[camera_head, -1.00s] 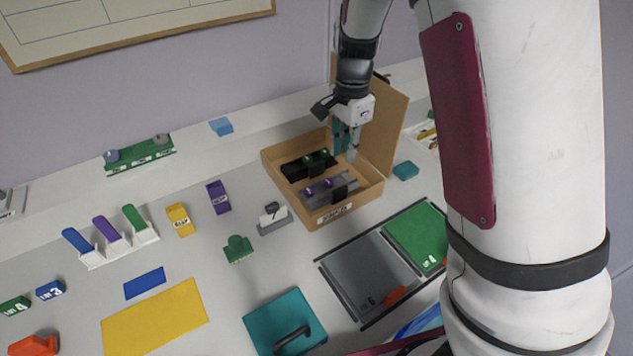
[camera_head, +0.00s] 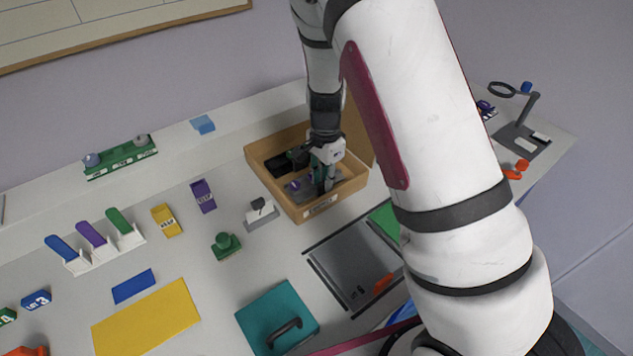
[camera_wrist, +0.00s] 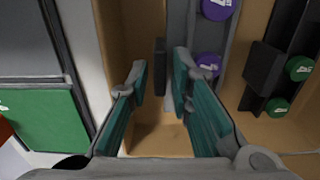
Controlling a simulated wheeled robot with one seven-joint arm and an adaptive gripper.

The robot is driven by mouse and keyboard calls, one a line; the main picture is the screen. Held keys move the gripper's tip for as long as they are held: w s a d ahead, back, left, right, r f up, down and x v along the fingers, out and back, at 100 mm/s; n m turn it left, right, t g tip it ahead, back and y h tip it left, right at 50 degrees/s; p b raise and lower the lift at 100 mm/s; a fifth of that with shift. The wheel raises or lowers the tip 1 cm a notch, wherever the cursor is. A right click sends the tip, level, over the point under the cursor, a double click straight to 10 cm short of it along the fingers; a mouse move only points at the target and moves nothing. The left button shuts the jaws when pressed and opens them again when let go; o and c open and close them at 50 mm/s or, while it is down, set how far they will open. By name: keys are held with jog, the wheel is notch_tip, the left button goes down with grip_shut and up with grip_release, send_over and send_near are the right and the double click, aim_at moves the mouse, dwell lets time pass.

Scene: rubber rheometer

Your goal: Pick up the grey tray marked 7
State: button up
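A grey tray (camera_head: 298,190) with purple round pieces sits inside the cardboard box, along its near side. It also shows in the wrist view (camera_wrist: 178,28), where a dark upright tab (camera_wrist: 160,66) stands at its edge. I cannot read a 7 on it. My gripper (camera_head: 325,187) is down in the box over this tray. In the wrist view my gripper (camera_wrist: 158,82) is open, its two teal fingers apart, with the dark tab ahead between them. No grip on it shows. In the head view my gripper hides part of the tray.
The open box (camera_head: 291,203) has walls close around my gripper. A black tray (camera_wrist: 263,72) with green pieces lies beside the grey one. A grey panel (camera_head: 350,262) and a green panel (camera_wrist: 40,118) lie outside the box. A lamp-like stand (camera_head: 522,130) is at the right.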

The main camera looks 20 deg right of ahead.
jog(key=shift+f, duration=0.9)
grip_shut()
jog(key=shift+r, duration=0.15)
